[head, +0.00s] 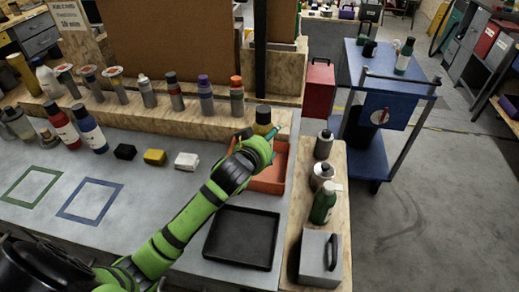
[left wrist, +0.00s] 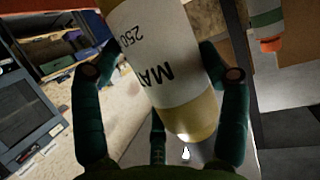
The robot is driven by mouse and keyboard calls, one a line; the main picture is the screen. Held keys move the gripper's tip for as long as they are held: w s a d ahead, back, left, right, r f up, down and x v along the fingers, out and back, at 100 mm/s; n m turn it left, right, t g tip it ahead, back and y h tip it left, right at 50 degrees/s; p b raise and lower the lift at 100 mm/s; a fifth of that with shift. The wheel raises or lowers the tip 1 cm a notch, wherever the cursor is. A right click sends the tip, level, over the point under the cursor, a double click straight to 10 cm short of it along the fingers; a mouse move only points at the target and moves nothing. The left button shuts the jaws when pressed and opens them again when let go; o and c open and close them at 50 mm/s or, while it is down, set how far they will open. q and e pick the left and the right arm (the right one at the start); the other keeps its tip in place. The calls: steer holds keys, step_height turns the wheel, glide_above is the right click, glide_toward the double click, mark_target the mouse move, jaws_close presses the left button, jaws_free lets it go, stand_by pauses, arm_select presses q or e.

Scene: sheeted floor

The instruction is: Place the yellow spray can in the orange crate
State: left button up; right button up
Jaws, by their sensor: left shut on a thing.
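The yellow spray can (head: 263,115) is held in my left gripper (head: 266,135), above the far part of the orange crate (head: 268,184). In the left wrist view the can (left wrist: 165,60), yellow with a white printed label, fills the middle, with the dark green fingers of the left gripper (left wrist: 163,76) on both sides of it. In the head view the gripper and forearm hide the can's lower part and some of the crate. The can's height above the crate floor is hard to judge. My right gripper is not in view.
A black tray (head: 242,238) lies in front of the crate. Right of it, a wooden ledge holds a green bottle (head: 323,203), grey containers and a grey box (head: 320,258). Several spray cans stand on the wooden step (head: 190,124) behind. Small blocks (head: 155,157) lie left.

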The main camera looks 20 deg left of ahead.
arm_select(q)
steer(key=shift+w+a+f, duration=0.3)
steer(key=shift+a+f, duration=0.1)
steer(key=shift+a, duration=0.2)
steer(key=shift+w+a+f, duration=0.3)
steer(key=shift+a+f, duration=0.1)
steer(key=shift+a, duration=0.2)
steer(key=shift+f+p, duration=0.4)
steer(key=shift+f, duration=1.55)
steer(key=o, duration=1.3)
steer(key=shift+f, duration=0.1)
steer(key=shift+s, duration=0.15)
steer(key=b+v, duration=0.1)
steer(key=v, duration=1.1)
